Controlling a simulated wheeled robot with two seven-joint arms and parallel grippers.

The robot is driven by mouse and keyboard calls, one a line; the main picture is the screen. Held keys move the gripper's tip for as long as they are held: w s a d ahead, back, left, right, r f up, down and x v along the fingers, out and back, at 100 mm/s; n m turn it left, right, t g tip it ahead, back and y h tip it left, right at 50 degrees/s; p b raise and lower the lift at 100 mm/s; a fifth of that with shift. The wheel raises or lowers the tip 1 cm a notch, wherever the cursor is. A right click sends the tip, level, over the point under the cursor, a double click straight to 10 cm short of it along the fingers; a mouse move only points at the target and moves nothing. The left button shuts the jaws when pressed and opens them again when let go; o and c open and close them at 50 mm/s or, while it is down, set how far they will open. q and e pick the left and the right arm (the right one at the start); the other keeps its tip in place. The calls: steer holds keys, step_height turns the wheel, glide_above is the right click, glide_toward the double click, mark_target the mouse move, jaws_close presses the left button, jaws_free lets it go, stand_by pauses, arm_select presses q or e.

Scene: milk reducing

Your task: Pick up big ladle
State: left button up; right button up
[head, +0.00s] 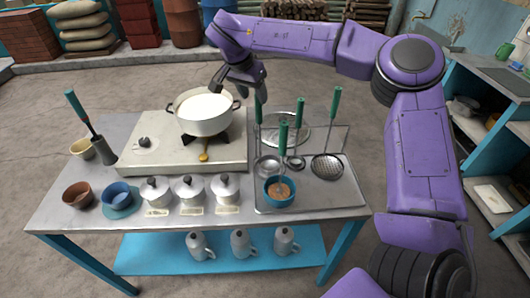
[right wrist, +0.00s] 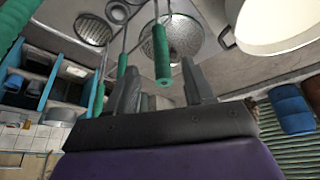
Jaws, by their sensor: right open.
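The big ladle's bowl (head: 268,167) rests on the grey tray at the right of the table, and its green handle (head: 258,104) stands up. My right gripper (head: 240,86) is open above the table, close to the top of that handle and to the right of the milk pot. In the right wrist view a green handle (right wrist: 162,68) shows between the two spread fingers of my right gripper (right wrist: 163,76). I cannot tell whether they touch it. My left gripper is not in view.
The milk pot (head: 204,112) stands on the stove (head: 140,158). Several lidded pots stand at the front.

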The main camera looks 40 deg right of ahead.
steer(key=p+x, duration=0.1)
steer(key=x, duration=0.5)
steer(key=shift+w+d+p, duration=0.25)
steer(key=shift+d+p, duration=0.1)
steer(key=shift+d, duration=0.1)
steer(key=shift+w+d+f, duration=0.1)
steer(key=shift+d+f, duration=0.1)
steer(key=shift+f, duration=0.2)
steer(key=shift+r, duration=0.1)
jaws_close()
